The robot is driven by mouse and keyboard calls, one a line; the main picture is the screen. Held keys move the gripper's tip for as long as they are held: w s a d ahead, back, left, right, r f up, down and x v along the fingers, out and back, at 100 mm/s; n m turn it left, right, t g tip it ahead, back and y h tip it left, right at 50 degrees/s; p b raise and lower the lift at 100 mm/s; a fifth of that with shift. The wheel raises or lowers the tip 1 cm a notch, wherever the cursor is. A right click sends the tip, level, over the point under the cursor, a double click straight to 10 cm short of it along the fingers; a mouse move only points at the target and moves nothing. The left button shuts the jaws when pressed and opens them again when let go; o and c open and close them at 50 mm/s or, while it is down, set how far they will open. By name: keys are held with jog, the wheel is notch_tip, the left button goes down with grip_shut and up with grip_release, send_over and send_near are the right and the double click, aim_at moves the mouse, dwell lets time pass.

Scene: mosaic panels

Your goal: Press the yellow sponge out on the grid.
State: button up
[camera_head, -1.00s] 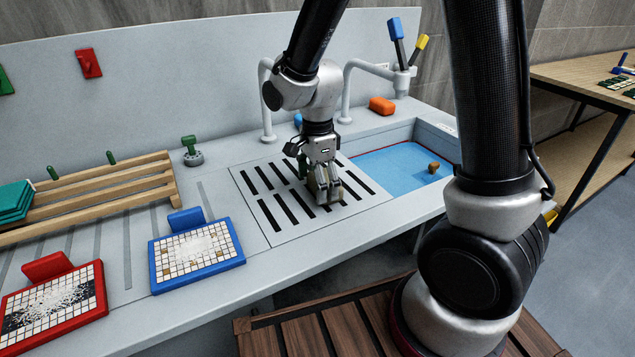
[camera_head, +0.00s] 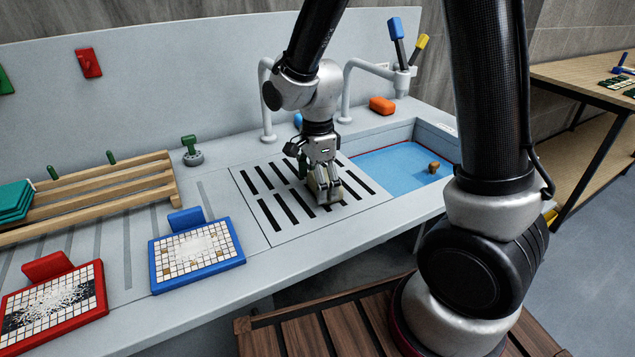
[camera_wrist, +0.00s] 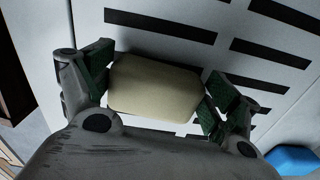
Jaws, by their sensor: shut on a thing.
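The yellow sponge (camera_wrist: 153,87), pale and block-shaped, lies between the two green-padded fingers of my gripper (camera_wrist: 158,92) in the wrist view. My gripper is shut on it by its two ends. In the head view my gripper (camera_head: 326,197) points down over the slotted grid (camera_head: 262,181), low on its right half. The sponge is mostly hidden by the fingers there. It is at or just above the grid; I cannot tell whether it touches.
A blue water basin (camera_head: 395,168) with a small brown thing (camera_head: 433,167) lies right of the grid. An orange sponge (camera_head: 381,105) sits behind. A blue-framed mosaic panel (camera_head: 196,253) and a red-framed one (camera_head: 52,306) lie left. Pipes (camera_head: 347,95) stand behind my gripper.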

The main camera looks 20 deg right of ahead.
jog(key=shift+r, duration=3.5)
